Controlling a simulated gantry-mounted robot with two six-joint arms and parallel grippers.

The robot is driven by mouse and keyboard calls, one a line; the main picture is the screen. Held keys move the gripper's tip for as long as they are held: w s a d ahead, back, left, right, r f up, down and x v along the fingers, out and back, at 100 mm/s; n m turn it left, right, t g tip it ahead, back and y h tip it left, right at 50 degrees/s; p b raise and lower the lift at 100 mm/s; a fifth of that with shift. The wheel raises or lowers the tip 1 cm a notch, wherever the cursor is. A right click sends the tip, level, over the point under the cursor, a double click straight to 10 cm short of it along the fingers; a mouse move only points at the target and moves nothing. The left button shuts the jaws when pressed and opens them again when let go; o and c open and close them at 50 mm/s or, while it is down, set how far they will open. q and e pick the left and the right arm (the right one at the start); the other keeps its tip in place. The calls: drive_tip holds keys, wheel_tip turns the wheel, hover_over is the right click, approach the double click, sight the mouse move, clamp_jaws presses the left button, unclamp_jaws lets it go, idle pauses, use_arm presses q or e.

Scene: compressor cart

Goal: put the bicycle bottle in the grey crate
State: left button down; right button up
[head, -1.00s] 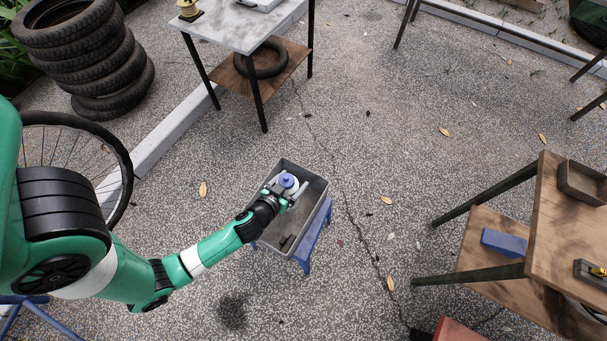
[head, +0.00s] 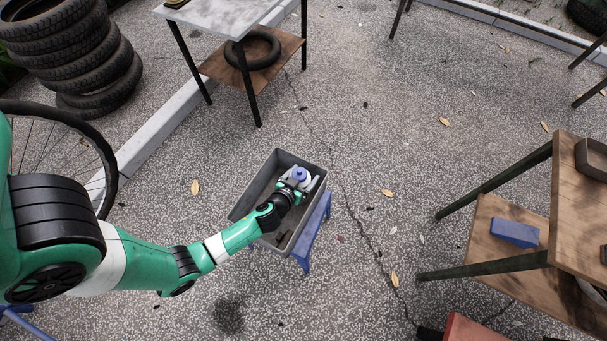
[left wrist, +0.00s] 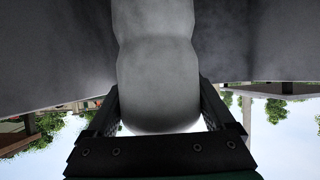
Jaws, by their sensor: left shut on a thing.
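The bicycle bottle (head: 301,174) is whitish with a blue cap. My left gripper (head: 298,184) is shut on it, at the far right part of the grey crate (head: 246,204). In the head view the bottle overlaps the crate's opening; how deep its base sits is hidden. In the left wrist view the pale bottle body (left wrist: 155,75) stands between the two fingers (left wrist: 157,110), with grey crate walls (left wrist: 45,60) on both sides. My right gripper is out of view.
The crate rests on a blue stool (head: 312,232). A small dark item (head: 281,239) lies in its near end. A wooden shelf table with a blue box (head: 514,232) stands right. Stacked tyres (head: 75,60) and a marble-topped table (head: 225,20) are behind. Paving between is open.

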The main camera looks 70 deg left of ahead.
use_arm(q)
unclamp_jaws()
drive_tip(key=shift+f, duration=0.15)
drive_tip(key=p+v, duration=0.3)
drive_tip(key=v, duration=0.9)
drive_tip(key=shift+a, duration=0.1)
